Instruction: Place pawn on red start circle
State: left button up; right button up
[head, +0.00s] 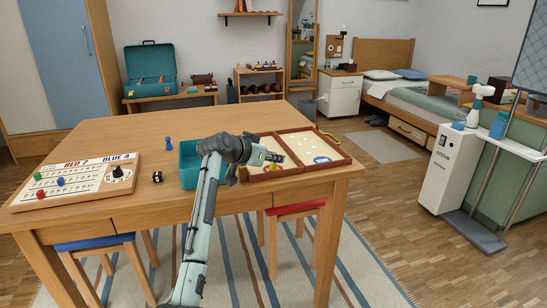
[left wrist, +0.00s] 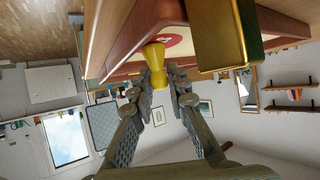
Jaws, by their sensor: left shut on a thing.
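My left gripper (head: 272,157) reaches over the near left part of the open wooden game board (head: 336,163). It is shut on a yellow pawn (left wrist: 155,55), whose lower part sits between the fingertips in the left wrist view; the pawn also shows as a small yellow spot under the gripper in the head view (head: 272,168). A red circle (left wrist: 176,41) shows on the board right behind the pawn in the left wrist view. I cannot tell whether the pawn touches the board. In the head view the gripper hides the red circle. My right gripper is out of view.
A brass block (left wrist: 226,35) stands close beside the pawn at the board's edge. The table's back (head: 190,120) is clear.

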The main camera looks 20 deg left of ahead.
pick_arm(q)
jog(key=shift+f, duration=0.1)
jog(key=o, duration=0.7)
jog(key=shift+o, duration=0.2)
jog(key=v, duration=1.2)
